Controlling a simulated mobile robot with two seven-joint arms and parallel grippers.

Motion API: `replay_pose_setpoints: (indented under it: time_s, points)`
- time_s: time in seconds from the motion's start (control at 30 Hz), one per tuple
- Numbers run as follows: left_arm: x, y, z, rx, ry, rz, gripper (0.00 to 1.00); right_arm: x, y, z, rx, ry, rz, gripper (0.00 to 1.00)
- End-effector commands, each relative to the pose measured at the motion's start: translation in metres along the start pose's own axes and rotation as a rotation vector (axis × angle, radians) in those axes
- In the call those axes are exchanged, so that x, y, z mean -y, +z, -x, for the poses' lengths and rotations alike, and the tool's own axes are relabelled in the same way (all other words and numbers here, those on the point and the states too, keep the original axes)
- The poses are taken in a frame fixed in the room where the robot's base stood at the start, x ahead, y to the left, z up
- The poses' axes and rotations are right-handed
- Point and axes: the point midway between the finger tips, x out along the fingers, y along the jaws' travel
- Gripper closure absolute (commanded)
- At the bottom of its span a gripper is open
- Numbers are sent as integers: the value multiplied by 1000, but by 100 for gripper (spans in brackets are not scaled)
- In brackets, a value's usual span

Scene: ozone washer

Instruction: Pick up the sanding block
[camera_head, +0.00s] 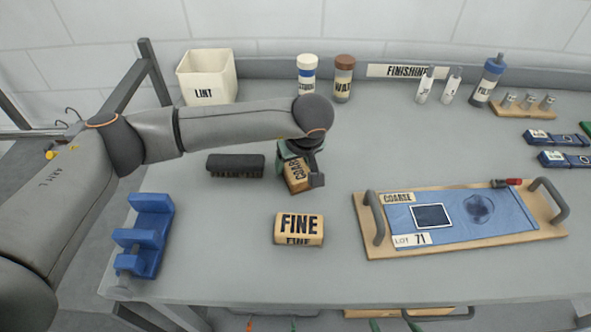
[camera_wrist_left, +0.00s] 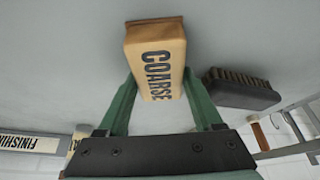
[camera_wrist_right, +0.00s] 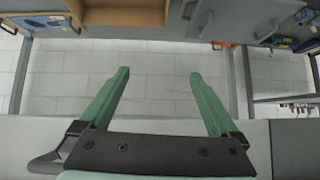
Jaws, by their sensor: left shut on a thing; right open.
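A tan block marked COARSE (camera_head: 297,177) is between the fingers of my left gripper (camera_head: 302,172) above the middle-left of the bench. In the left wrist view the COARSE block (camera_wrist_left: 157,62) sits between the green fingers, which are shut on it. Whether it touches the bench is hard to tell. A second tan block marked FINE (camera_head: 299,229) lies on the bench in front of it. My right gripper (camera_wrist_right: 155,85) is open and empty in the right wrist view, with floor tiles beyond it; it does not show in the head view.
A dark brush (camera_head: 235,164) lies left of the gripper. A blue stand (camera_head: 147,236) is at the left edge. A wooden tray (camera_head: 470,243) with a blue panel is on the right. A LINT bin (camera_head: 207,76) and bottles stand along the back.

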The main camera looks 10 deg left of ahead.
Motion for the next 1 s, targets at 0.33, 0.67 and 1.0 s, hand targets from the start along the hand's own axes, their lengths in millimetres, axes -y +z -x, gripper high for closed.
replay_pose_setpoints:
  time_s: [0.33, 0.67, 1.0]
  points:
    - [0, -1, 2, -1, 2, 1, 94, 0, 0, 0, -1, 0, 0, 3]
    - [-3, -10, 38, -4, 8, -3, 94, -1, 9, -8, 0, 0, 0, 3]
    - [-14, 23, 114, -3, 6, -6, 94, -1, 17, -16, 0, 0, 0, 3]
